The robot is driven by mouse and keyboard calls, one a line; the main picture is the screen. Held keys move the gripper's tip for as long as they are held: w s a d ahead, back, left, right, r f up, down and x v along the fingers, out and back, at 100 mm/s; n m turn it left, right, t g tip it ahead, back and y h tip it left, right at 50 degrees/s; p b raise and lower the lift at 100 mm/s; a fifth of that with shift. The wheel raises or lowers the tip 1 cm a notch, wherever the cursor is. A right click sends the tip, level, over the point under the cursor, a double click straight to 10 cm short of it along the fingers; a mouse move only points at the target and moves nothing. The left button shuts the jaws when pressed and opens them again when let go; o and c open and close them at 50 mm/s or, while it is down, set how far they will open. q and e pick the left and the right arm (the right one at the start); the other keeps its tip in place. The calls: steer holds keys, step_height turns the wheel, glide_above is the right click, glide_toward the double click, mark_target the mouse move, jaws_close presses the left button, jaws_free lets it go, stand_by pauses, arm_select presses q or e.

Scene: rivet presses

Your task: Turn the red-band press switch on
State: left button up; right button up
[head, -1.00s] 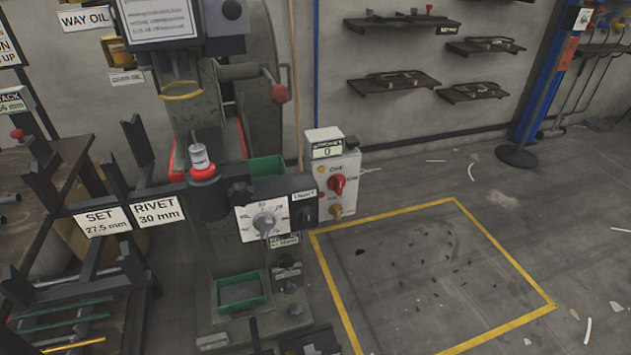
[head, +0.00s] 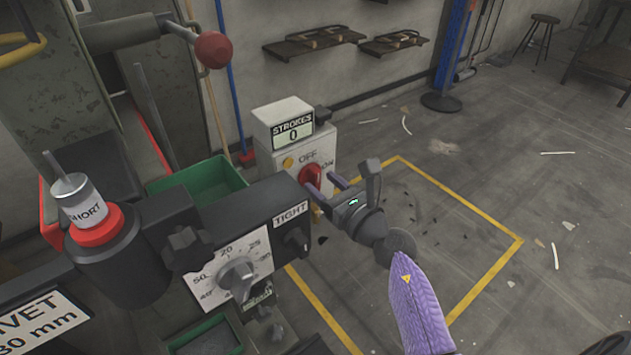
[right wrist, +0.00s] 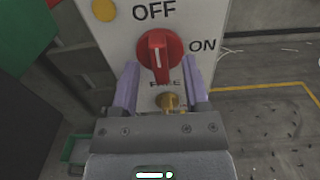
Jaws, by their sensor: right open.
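The press with the red band (head: 98,228) stands at the left of the head view. On its pale switch box (head: 322,150) is a red rotary switch (head: 310,176) between OFF and ON labels. In the right wrist view the red switch (right wrist: 160,55) has its white mark pointing up to OFF. My right gripper (head: 325,188) is open, its two purple fingers pointing at the switch. In the right wrist view its fingertips (right wrist: 160,75) lie on either side of the knob's lower part; I cannot tell whether they touch it. My left gripper is not in view.
A STROKES counter (head: 291,132) reading 0 sits on the box. A brass plug (right wrist: 168,101) lies below the switch. A red-ball lever (head: 213,49) juts above.

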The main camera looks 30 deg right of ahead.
steer(key=shift+w+a, duration=0.15)
steer(key=shift+w, duration=0.75)
jaws_close()
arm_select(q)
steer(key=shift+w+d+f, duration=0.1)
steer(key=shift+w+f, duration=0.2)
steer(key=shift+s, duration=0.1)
